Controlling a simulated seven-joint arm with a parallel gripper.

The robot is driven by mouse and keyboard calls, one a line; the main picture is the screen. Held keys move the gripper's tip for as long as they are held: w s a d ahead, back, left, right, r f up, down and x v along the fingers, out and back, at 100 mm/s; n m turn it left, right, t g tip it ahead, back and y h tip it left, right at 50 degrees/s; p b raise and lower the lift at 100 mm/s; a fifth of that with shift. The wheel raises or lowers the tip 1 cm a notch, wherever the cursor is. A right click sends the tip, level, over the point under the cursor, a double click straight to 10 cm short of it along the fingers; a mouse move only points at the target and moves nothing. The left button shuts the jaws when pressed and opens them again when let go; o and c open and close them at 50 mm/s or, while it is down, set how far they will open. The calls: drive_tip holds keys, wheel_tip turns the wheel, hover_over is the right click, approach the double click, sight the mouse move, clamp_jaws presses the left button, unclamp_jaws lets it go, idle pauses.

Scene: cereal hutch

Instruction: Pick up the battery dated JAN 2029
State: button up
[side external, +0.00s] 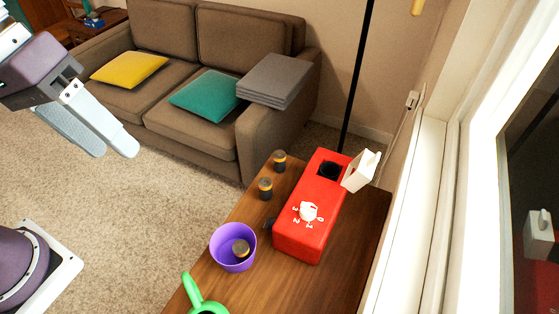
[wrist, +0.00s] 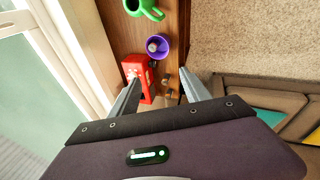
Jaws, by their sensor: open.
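Two dark batteries with tan ends stand on the wooden table beside the red box: a farther battery (side external: 279,160) and a nearer battery (side external: 265,188). A third similar battery (side external: 241,248) is inside a purple cup (side external: 226,259). The dates are too small to read, so I cannot tell which one says JAN 2029. My gripper (side external: 115,151) is open and empty, high above the carpet and left of the table.
A green handled vessel (side external: 196,292) stands at the front. A window borders the right; a sofa (side external: 190,110) stands behind.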

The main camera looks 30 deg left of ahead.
drive_tip(key=w+d+f+n+g+h, duration=0.1)
drive_tip(key=w+d+n+g+h, duration=0.1)
drive_tip(key=w+d+n+h, duration=0.4)
drive_tip(key=n+t+h, duration=0.2)
drive_tip(key=n+t, duration=0.6)
drive_tip(key=n, duration=0.9)
hover_over(290, 168)
drive_tip(key=s+a, duration=0.3)
drive_tip(key=a, duration=0.2)
wheel_tip(290, 168, down, 29)
drive_tip(key=shift+s+a+r, duration=0.15)
drive_tip(key=shift+r, duration=0.05)
drive_tip(key=x, duration=0.6)
drive_tip(key=shift+d+f, duration=0.2)
drive_tip(key=shift+d, duration=0.15)
clamp_jaws()
